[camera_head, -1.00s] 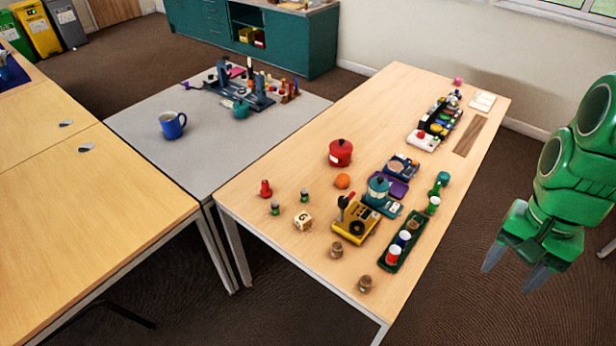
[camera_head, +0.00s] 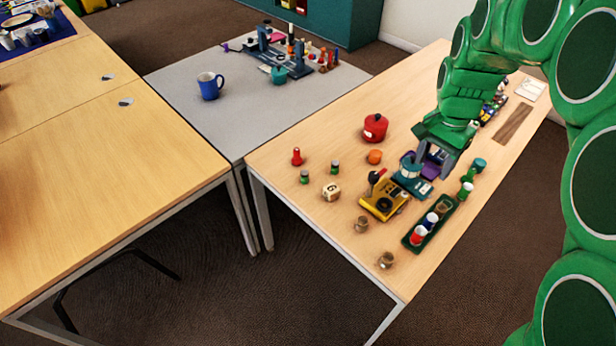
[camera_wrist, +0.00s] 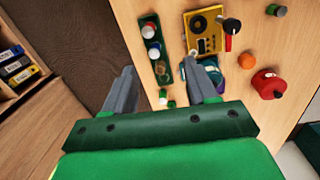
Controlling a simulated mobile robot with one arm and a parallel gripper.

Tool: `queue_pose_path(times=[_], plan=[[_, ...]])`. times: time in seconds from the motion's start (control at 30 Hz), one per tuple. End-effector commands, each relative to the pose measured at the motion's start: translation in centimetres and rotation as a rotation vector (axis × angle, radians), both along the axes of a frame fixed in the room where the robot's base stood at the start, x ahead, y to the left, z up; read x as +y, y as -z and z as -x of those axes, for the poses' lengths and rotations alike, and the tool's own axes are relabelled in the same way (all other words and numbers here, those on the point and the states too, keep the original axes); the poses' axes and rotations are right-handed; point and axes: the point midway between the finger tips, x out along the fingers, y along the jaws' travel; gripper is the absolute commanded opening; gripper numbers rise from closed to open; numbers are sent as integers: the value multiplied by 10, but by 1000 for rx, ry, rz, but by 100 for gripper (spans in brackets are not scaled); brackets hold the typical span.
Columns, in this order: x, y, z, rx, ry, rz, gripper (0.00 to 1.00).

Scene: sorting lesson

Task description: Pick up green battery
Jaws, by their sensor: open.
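The green battery, most likely the small green cylinder with a white top (camera_head: 466,188), stands on the wooden table just past the far end of a dark green tray (camera_head: 420,240). In the wrist view it appears to be the pale-topped green piece (camera_wrist: 163,97), low between the fingers. My gripper (camera_head: 434,160) is over the table, left of the battery in the head view. In the wrist view its grey fingers (camera_wrist: 159,66) are spread, with nothing held between them. The gap between fingers and battery is hard to judge.
The tray holds red and blue white-topped cylinders. Another green piece (camera_head: 470,175) and a teal piece (camera_head: 480,164) stand close behind the battery. A yellow device (camera_head: 384,203), red pot (camera_head: 375,128) and orange ball (camera_head: 375,157) lie left. Bare tabletop shows near the front.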

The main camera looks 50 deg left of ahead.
Motion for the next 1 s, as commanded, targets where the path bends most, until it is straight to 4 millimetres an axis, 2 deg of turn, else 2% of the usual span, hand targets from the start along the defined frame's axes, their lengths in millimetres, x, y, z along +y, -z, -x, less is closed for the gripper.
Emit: queue_pose_path(times=[0.03, 0.27, 0.5, 0.77, 1.0], plan=[[17, 7, -2, -2, -4, 0, 57], [86, 39, -5, -14, 4, -4, 57], [160, 75, 5, -27, 9, -13, 57], [237, 121, 29, -36, 16, -21, 57], [300, 163, 62, -43, 24, -33, 57]])
